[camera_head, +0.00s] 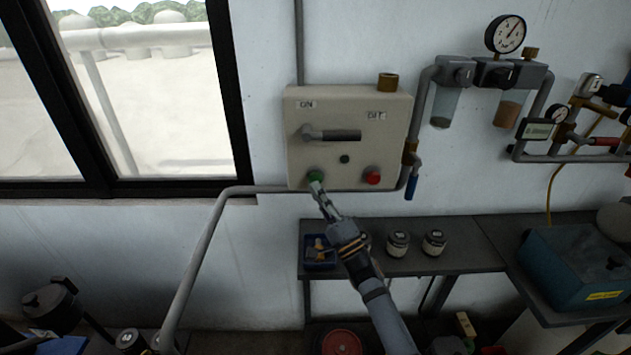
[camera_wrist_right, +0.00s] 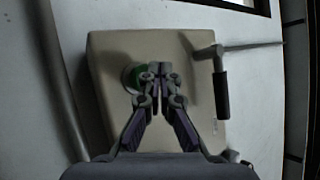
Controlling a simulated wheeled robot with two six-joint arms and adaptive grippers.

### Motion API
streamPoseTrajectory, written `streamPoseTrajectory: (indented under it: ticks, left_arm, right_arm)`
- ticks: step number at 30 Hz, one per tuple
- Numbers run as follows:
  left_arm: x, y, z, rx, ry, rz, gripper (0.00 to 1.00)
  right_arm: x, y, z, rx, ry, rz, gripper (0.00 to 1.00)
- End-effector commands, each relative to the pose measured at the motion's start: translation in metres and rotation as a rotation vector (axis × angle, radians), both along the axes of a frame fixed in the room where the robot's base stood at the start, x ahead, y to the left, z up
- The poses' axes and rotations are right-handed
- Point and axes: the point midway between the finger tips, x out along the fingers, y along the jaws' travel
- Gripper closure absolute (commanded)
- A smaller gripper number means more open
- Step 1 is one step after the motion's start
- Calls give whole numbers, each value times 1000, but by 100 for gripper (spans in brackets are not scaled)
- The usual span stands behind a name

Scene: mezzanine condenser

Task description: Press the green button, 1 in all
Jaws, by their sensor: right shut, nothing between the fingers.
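The green button (camera_head: 315,176) is at the lower left of a beige control box (camera_head: 300,110) on the wall. My right gripper (camera_head: 316,184) is shut and empty, with its fingertips at the button, just below its middle in the head view. In the right wrist view the green button (camera_wrist_right: 136,77) shows beside and partly behind the closed fingertips (camera_wrist_right: 155,70). I cannot tell whether the tips touch it or whether it is pushed in. My left gripper is not in view.
The box also carries a red button (camera_head: 373,176), a small dark knob (camera_head: 344,159) and a lever handle (camera_head: 335,135). Pipes and a gauge (camera_head: 508,34) are at right.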

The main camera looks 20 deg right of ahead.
Motion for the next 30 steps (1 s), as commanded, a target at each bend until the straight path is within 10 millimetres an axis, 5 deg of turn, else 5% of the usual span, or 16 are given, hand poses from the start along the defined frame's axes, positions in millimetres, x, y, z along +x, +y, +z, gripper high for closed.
streamPoseTrajectory:
  ticks: [30]
  left_arm:
    - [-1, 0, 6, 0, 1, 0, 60]
  right_arm:
    - [8, -2, 0, 0, 0, 0, 100]
